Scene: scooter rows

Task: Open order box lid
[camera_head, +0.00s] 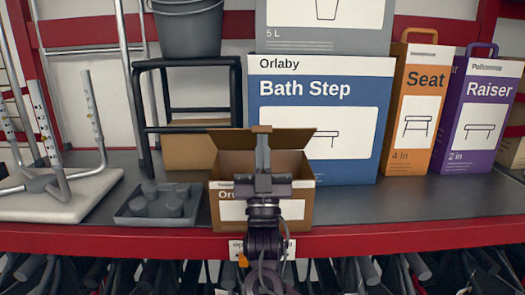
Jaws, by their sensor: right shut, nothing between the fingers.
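The order box (223,213) is a small brown cardboard box with a white label, near the front edge of the shelf. Its lid (232,139) stands raised at the back of the box, and part of the box's inside shows below it. My right gripper (262,133) is shut and empty, reaching up in front of the box with its fingertips in front of the lid's upper edge. I cannot tell whether it touches the lid. My gripper and wrist hide the middle of the box and its label. My left gripper is not in view.
A grey tray (133,221) with round pieces lies left of the box. A blue Bath Step box (265,88), an orange Seat box (415,110) and a purple Raiser box (480,115) stand behind and right. The shelf front (400,235) is red; bare shelf lies at right.

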